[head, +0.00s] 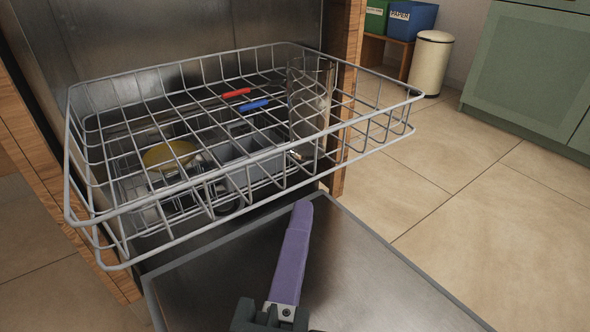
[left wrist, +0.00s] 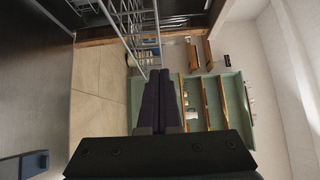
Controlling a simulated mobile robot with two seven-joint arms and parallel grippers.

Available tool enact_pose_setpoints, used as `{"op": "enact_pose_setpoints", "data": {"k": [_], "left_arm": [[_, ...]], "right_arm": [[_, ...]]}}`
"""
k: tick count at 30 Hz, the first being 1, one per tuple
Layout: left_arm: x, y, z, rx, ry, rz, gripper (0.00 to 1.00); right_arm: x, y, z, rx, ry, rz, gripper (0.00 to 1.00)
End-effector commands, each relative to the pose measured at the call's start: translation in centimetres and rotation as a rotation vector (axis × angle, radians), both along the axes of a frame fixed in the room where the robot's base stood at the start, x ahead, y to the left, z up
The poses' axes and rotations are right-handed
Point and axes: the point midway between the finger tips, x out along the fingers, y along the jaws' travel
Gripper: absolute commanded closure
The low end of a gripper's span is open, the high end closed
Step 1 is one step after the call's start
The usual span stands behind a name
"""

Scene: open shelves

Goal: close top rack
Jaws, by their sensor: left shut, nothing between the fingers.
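The top rack (head: 185,238), a light grey wire basket, is pulled out of the dishwasher over its lowered door (head: 330,285). It also shows at the top of the left wrist view (left wrist: 133,28). A clear tall glass (head: 311,95) stands at its right side. My left gripper (head: 302,206) has purple fingers, pressed together and empty. In the head view it is above the door, just below the rack's front rim in the picture, apart from it. The fingers also show in the left wrist view (left wrist: 161,75). My right gripper is not in view.
Below, through the wires, are a yellow dish (head: 169,155), a grey basket (head: 250,160), and red (head: 237,93) and blue (head: 254,105) handles. Wooden panels flank the dishwasher. A cream bin (head: 430,65) and green cabinet (head: 528,70) stand back right. Tiled floor at right is clear.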

Motion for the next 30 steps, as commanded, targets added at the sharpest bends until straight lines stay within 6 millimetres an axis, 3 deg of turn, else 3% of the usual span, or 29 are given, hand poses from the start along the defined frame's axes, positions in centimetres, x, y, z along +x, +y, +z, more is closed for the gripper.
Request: {"op": "enact_pose_setpoints", "data": {"k": [8,12,18,30], "left_arm": [[6.0,-1.0,0.0,-0.004,-0.001,0.002,1.00],[7.7,0.5,0.0,-0.001,0.000,0.002,1.00],[8.9,1.4,0.0,-0.002,0.001,0.002,1.00],[9.1,1.5,0.0,-0.003,0.001,0.002,1.00]], "right_arm": [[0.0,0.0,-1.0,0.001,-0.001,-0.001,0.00],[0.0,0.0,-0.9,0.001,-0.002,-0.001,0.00],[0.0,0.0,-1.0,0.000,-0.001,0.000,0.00],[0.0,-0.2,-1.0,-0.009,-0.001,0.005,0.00]]}}
